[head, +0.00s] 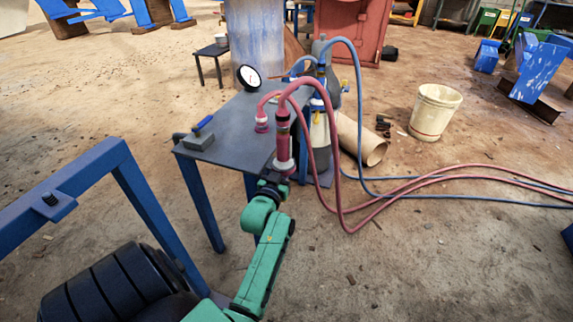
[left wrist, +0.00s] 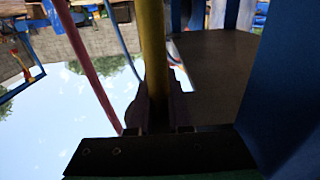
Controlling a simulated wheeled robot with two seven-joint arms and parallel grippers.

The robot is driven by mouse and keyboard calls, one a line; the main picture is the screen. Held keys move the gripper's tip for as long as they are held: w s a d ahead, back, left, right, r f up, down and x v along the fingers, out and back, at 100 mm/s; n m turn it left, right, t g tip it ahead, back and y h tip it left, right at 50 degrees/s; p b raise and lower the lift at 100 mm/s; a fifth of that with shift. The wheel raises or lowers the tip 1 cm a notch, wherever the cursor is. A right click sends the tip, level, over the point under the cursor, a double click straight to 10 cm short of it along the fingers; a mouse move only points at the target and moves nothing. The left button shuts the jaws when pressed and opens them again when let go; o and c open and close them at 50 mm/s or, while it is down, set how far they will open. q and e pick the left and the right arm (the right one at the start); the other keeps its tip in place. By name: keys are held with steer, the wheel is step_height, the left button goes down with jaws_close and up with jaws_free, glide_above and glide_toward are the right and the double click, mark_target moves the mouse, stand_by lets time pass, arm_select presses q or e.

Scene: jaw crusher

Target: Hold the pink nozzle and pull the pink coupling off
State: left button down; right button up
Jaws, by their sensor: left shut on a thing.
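An upright pink cylinder (head: 284,146) with a white collar at its lower end stands at the table's near right corner in the head view, with a pink hose at its top. I cannot tell where the nozzle ends and the coupling begins. A second, shorter pink fitting (head: 262,122) stands on the tabletop, with a pink hose at its top. My left gripper (head: 276,181) is just below the white collar, its fingertips partly hidden. In the left wrist view it is shut around a yellow rod-like part (left wrist: 153,55). My right gripper is not in view.
The dark table (head: 225,143) holds a round gauge (head: 249,77) and a grey block (head: 198,142) with a blue pen-like thing. Pink and blue hoses (head: 400,190) trail right across the floor. A blue frame (head: 75,185) is at left.

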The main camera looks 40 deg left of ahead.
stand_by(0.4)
arm_select(q)
steer(key=c, duration=0.8)
jaws_free()
steer(key=shift+o, duration=0.2)
